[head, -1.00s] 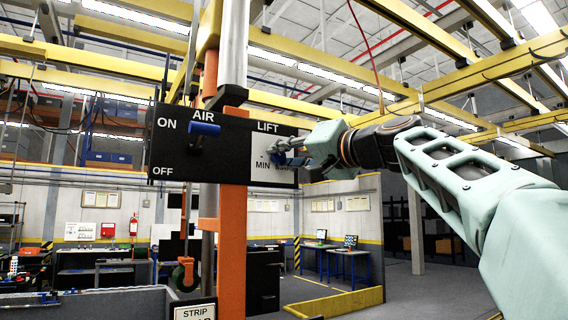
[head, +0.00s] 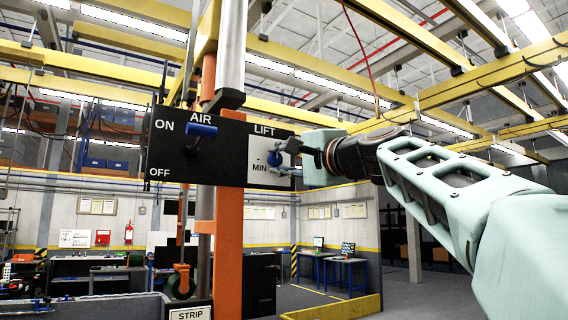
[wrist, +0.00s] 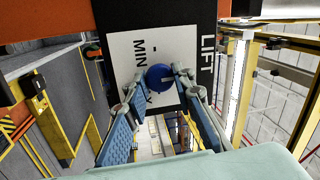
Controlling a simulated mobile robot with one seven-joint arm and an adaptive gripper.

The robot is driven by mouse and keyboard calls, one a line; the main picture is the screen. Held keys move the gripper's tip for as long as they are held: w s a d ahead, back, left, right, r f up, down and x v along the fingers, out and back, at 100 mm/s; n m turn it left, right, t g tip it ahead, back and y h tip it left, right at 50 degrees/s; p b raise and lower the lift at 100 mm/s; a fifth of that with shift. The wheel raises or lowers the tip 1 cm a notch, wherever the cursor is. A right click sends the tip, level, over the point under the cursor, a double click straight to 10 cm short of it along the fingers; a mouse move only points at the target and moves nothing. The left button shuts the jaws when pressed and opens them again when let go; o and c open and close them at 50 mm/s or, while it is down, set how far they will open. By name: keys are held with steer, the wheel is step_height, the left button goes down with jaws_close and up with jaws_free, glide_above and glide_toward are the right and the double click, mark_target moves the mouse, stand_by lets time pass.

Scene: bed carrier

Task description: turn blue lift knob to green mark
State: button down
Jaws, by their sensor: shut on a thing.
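The blue lift knob (wrist: 160,77) is round with a lighter pointer strip, on a white plate (wrist: 128,52) lettered MIN. In the wrist view my gripper (wrist: 161,80) has one finger on each side of the knob, shut on it. In the head view my gripper (head: 285,156) is at the right end of the black panel (head: 232,152), under the word LIFT. The knob (head: 274,158) shows only partly there. I cannot make out the green mark; the fingers cover part of the plate.
A blue AIR lever (head: 203,130) is on the same panel, left of an orange post (head: 229,232). A STRIP sign (head: 190,314) is below. Yellow beams cross overhead. The space right of the panel is open around my arm.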

steer(key=shift+r, duration=0.1)
stand_by(0.4)
steer(key=c, duration=1.6)
jaws_free()
